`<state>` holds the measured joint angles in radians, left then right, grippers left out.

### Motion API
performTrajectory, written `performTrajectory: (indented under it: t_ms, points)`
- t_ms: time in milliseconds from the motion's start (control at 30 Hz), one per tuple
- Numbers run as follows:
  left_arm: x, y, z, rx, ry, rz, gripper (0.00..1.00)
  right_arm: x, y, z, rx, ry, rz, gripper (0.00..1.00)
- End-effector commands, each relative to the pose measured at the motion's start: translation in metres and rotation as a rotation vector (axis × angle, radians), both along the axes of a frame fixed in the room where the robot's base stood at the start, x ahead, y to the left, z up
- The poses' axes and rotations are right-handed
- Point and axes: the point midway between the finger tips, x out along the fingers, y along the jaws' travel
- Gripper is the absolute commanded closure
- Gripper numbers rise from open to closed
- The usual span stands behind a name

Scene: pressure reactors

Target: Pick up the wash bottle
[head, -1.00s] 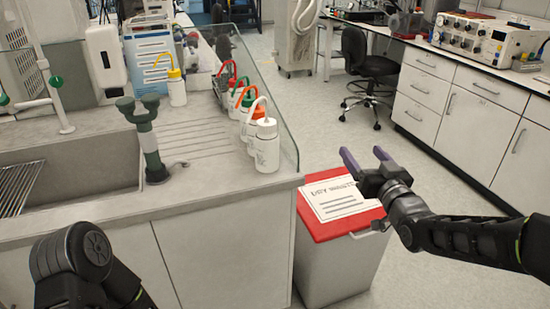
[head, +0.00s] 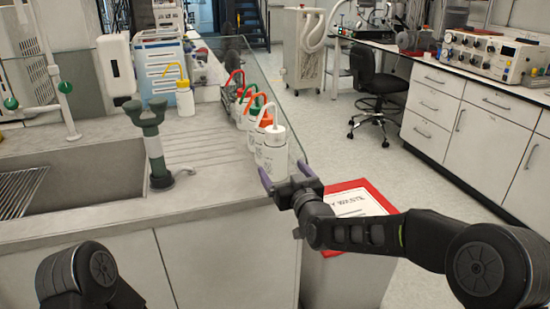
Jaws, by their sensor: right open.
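Several white wash bottles stand upright in a row along the glass edge of the counter. The nearest wash bottle (head: 271,152) has a white cap and spout. Behind it are bottles with orange (head: 256,117), green and red caps, partly overlapping. A separate wash bottle with a yellow cap (head: 185,98) stands further left. My right gripper (head: 281,173) is open at the counter's front corner. Its purple fingertips are just in front of the nearest bottle's lower part, one toward each side. I cannot tell whether they touch it. My left arm shows at the bottom left, but its gripper is out of view.
A glass panel (head: 274,95) borders the bottles on the right. A sink (head: 85,180) and a dark green tap (head: 154,145) are to the left. A red-lidded waste bin (head: 378,192) stands below my right arm. A chair (head: 377,85) stands further back.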

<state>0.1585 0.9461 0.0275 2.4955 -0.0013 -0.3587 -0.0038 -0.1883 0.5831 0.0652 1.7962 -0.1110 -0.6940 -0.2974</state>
Motion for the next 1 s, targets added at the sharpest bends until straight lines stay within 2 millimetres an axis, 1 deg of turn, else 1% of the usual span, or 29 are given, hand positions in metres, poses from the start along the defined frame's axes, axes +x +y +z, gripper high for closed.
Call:
performTrajectory:
  t_ms: [100,200,467,567,667,833,900,1000]
  points:
    - [0.0,0.0,0.002,0.0,0.0,0.0,0.64,0.012,0.005,0.0,0.0,0.001,0.001,0.1]
    - [0.0,0.0,0.002,0.0,0.0,0.0,0.64,0.018,0.007,0.0,0.001,0.0,0.001,0.1]
    - [0.0,0.0,0.002,0.0,0.0,0.0,0.64,0.018,0.007,0.0,0.001,0.0,0.001,0.1]
    - [0.0,0.0,0.003,0.0,0.0,0.0,0.64,0.022,0.008,0.0,0.001,0.0,0.001,0.1]
    - [0.0,0.0,0.005,0.0,0.0,0.0,0.64,0.032,0.01,0.0,0.001,0.001,0.001,0.1]
    - [0.0,0.0,0.008,0.0,0.0,0.0,0.64,0.055,0.017,0.001,0.001,-0.001,0.001,0.1]
    - [0.0,0.0,0.009,0.0,0.0,0.0,0.64,0.062,0.019,0.001,0.001,0.0,0.001,0.1]
    - [0.0,0.0,0.009,0.0,0.0,0.0,0.64,0.067,0.021,0.001,0.001,0.0,0.001,0.1]
